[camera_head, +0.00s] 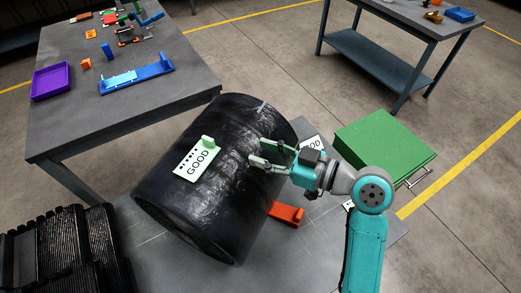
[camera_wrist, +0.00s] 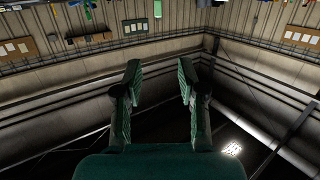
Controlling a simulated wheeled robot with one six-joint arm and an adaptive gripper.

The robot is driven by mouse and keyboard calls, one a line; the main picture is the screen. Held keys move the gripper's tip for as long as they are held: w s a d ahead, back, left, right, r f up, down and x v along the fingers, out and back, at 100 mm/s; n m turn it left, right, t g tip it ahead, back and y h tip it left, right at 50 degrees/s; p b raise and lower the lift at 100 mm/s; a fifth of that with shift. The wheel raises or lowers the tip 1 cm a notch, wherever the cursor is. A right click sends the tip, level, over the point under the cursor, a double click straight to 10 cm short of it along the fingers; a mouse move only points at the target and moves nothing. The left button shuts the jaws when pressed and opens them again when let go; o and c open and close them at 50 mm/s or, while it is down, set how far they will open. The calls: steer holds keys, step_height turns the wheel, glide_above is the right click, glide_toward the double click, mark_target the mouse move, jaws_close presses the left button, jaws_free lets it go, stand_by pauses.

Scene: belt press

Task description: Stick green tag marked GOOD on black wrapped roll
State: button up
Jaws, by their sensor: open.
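The black wrapped roll (camera_head: 225,205) lies on its side, large and glossy, in the middle of the head view. A white tag marked GOOD (camera_head: 189,169) with a pale green tab (camera_head: 210,143) lies flat against the upper left of the roll's curved surface. My gripper (camera_head: 256,152) is open and empty, to the right of that tag, with its fingers pointing left over the roll; I cannot tell whether they touch it. The open fingers also show in the wrist view (camera_wrist: 160,95), with nothing between them.
Another white label (camera_head: 312,142), partly hidden, lies behind my gripper. A red-orange block (camera_head: 287,213) lies beside the roll. A green box (camera_head: 385,143) stands at right. A grey table (camera_head: 120,105) at upper left holds a purple tray (camera_head: 50,82) and a blue holder (camera_head: 138,77).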

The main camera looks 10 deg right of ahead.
steer(key=shift+v, duration=1.55)
steer(key=shift+d, duration=0.1)
steer(key=f+v, duration=0.1)
steer(key=v, duration=0.5)
steer(key=shift+d+r, duration=0.3)
steer(key=shift+d, duration=0.25)
steer(key=shift+w+f, duration=0.1)
stand_by(0.8)
